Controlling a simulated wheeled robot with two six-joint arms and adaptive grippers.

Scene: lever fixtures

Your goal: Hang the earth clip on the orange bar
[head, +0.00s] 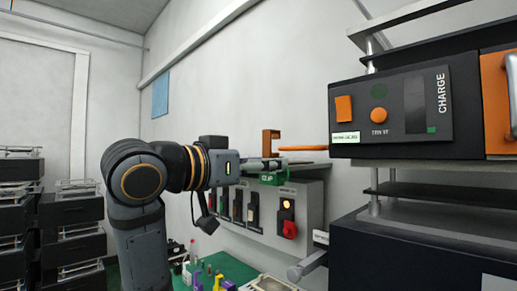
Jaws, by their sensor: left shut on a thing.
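The earth clip (270,179) is the green piece with a white label, at the fingertips of my left gripper (262,164). My left gripper is shut on it and holds it in front of the wall panel's top. The orange bar (304,148) is a thin horizontal bar just above and to the right of the clip. My right gripper is out of view.
A grey switch panel (259,212) with several switches and a lit lamp is below the clip. A dark CHARGE unit (392,110) stands at right. A green-topped table (228,268) with small items lies below. Black crates (70,211) are stacked at left.

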